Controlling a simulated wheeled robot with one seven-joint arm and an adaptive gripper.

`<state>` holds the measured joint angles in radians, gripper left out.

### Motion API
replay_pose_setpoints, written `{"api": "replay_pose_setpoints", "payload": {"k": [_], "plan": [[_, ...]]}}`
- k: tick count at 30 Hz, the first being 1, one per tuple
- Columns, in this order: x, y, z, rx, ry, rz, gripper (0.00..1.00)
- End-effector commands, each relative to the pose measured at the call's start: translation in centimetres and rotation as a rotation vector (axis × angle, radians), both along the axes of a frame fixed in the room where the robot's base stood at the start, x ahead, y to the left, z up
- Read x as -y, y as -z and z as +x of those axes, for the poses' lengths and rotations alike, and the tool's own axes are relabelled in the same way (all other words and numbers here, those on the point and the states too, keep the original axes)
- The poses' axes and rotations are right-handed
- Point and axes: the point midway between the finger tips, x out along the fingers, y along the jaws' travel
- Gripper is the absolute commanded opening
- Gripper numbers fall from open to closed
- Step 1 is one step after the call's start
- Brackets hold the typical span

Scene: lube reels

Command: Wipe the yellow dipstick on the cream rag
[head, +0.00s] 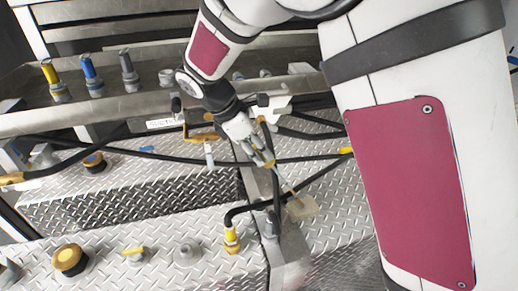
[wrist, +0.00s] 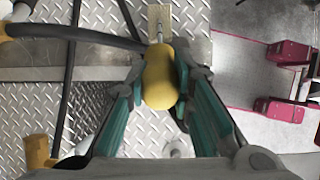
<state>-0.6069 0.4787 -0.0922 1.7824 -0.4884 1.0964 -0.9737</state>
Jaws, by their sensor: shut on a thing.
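My gripper (head: 263,153) is shut on the rounded yellow handle of the dipstick (wrist: 160,77). In the wrist view, its teal fingers press the handle from both sides. The thin metal rod runs from the handle toward the cream rag (head: 303,208), a small patch on the diamond plate. I cannot tell whether the rod touches the rag. In the head view, the fingers partly hide the handle.
Yellow (head: 49,73), blue (head: 90,72) and grey (head: 127,67) handled nozzles stand on a metal shelf at the back left. Black hoses (head: 295,185) cross near my gripper. A yellow-collared hose end (head: 232,238) and a yellow-topped cap (head: 69,258) stand on the lower deck.

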Motion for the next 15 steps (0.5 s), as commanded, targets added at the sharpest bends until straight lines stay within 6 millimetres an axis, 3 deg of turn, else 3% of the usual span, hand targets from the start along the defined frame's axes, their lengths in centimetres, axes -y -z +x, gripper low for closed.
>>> {"api": "replay_pose_setpoints", "payload": {"k": [15], "plan": [[0.23, 0.1, -0.67, -0.002, 0.001, -0.001, 0.0]]}}
